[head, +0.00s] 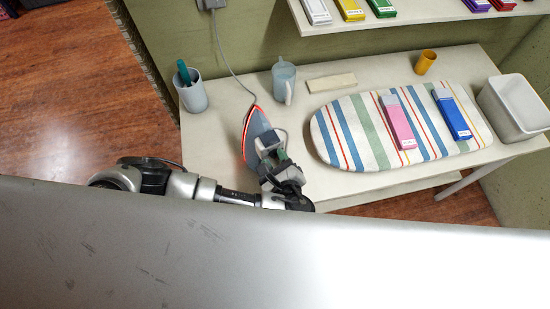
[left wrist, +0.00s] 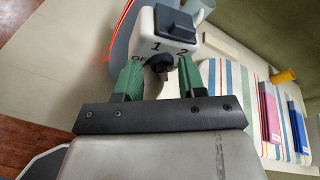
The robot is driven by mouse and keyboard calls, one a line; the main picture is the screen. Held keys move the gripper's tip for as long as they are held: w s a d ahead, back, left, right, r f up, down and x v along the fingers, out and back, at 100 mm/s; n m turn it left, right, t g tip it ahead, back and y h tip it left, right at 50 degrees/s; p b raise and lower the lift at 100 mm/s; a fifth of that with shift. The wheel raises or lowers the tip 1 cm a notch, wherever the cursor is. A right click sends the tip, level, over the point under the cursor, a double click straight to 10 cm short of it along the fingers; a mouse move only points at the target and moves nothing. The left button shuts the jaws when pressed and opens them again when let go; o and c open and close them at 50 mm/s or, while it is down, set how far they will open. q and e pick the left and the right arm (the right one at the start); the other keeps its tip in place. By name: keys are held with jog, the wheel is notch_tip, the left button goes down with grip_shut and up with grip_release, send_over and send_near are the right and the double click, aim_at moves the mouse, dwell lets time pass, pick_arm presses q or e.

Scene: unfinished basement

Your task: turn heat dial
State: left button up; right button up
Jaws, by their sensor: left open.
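A grey iron (head: 257,123) with a glowing red-orange edge rests at the table's left middle; its grey side also shows in the left wrist view (left wrist: 124,38). In that view its white control block (left wrist: 176,30) carries the marks "1", "2" and a partly hidden "OF". The dark heat dial (left wrist: 158,60) sits on the block's near face. My left gripper (left wrist: 160,80) is open, with its green fingers on either side of the dial and a gap between; I cannot tell if they touch it. In the head view the left gripper (head: 276,161) hides the dial.
The cord (head: 224,53) runs to the wall.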

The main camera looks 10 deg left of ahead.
pick_arm(q)
jog(key=b+v, duration=0.1)
jog(key=v, duration=0.9)
